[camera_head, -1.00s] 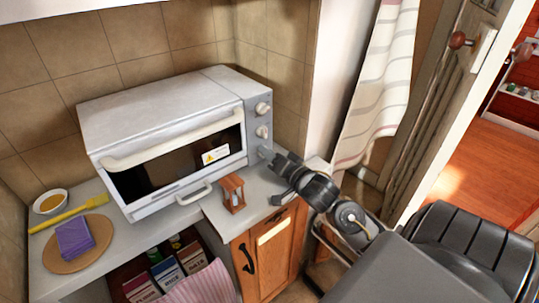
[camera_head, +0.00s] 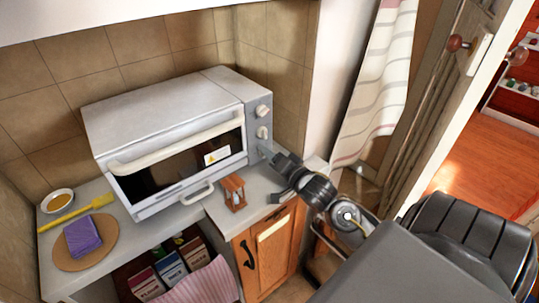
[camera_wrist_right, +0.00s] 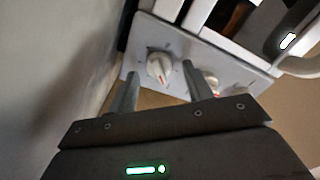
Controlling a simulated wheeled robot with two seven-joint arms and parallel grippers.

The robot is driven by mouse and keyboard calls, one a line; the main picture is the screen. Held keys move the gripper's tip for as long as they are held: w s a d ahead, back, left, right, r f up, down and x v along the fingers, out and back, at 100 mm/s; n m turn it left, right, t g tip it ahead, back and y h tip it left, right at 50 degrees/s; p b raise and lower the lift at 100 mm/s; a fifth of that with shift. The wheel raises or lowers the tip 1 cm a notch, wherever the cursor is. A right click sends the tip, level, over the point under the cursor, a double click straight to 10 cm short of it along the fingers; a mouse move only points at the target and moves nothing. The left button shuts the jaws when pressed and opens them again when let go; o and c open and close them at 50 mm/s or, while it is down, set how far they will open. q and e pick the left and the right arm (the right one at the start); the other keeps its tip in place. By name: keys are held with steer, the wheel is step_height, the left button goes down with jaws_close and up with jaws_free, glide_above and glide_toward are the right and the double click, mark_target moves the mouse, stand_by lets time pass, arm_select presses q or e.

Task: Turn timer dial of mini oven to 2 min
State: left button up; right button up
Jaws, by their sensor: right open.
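The white mini oven (camera_head: 165,105) stands on the counter with its door closed. Its grey side panel carries round dials, an upper dial (camera_head: 263,111) and one below it (camera_head: 262,132). Any dial lower down is hidden by my right gripper (camera_head: 268,155), which is at the panel's lower end. In the right wrist view the open fingers of my right gripper (camera_wrist_right: 160,72) point at the panel (camera_wrist_right: 185,55). A white dial with a red mark (camera_wrist_right: 160,67) appears between them, and a second dial (camera_wrist_right: 210,82) is beside the right finger. Contact cannot be told. My left gripper is out of view.
A small wooden hourglass (camera_head: 234,192) stands on the counter close to my right gripper. A round board with a purple cloth (camera_head: 83,238), a yellow brush (camera_head: 75,213) and a bowl (camera_head: 58,201) are at left. The tiled wall (camera_head: 275,75) is close behind the dials.

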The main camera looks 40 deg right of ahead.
steer(key=shift+s, duration=0.1)
steer(key=shift+s+f, duration=0.1)
steer(key=shift+s, duration=0.25)
steer(key=s+b, duration=0.1)
steer(key=s, duration=0.9)
steer(key=shift+a+b, duration=0.15)
steer(key=shift+b, duration=0.15)
